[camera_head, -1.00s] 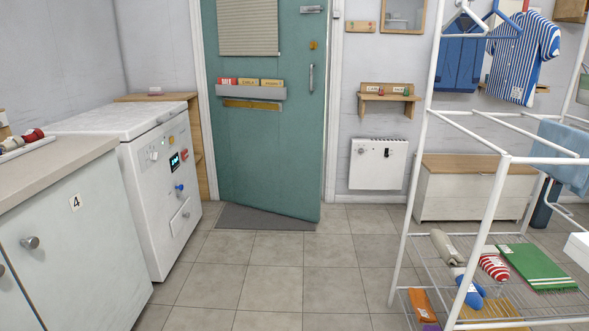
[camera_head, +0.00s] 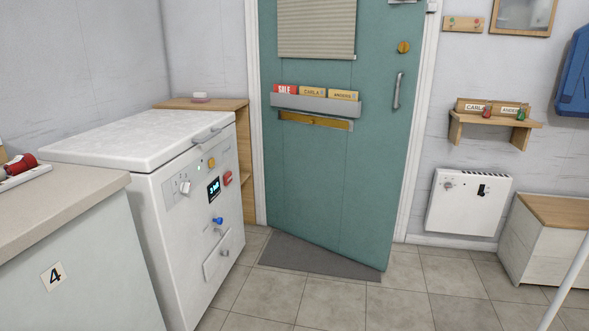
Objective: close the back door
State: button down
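The back door (camera_head: 325,185) is a teal door in a white frame. It stands ajar, its right edge swung a little into the room. A vertical metal pull handle (camera_head: 398,90) is near its right edge, with a round brass knob or lock (camera_head: 403,47) above it. A grey letter rack with letters (camera_head: 315,104) and a brass mail slot (camera_head: 315,121) are on the door's face. My gripper is not in view.
A dark mat (camera_head: 318,262) lies under the door. A white machine (camera_head: 190,200) and a counter (camera_head: 55,210) stand at left. A wall heater (camera_head: 468,203), small shelf (camera_head: 493,123) and wooden-topped chest (camera_head: 550,240) are at right. Tiled floor before the door is open.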

aim_at(337, 190)
jog(key=i+l+u, duration=0.25)
jog(key=i, duration=0.15)
jog(key=i+l+u, duration=0.2)
jog(key=i, duration=0.2)
jog(key=i+l+u, duration=0.25)
jog(key=i, duration=0.15)
jog(key=i+l, duration=0.15)
jog(key=l, duration=0.2)
jog(key=i+l, duration=0.2)
jog(key=l, duration=0.15)
jog(key=i+l, duration=0.15)
jog(key=l, duration=0.2)
jog(key=l+z, duration=0.1)
jog(key=l, duration=0.15)
jog(key=i+l+z, duration=0.1)
jog(key=l, duration=0.2)
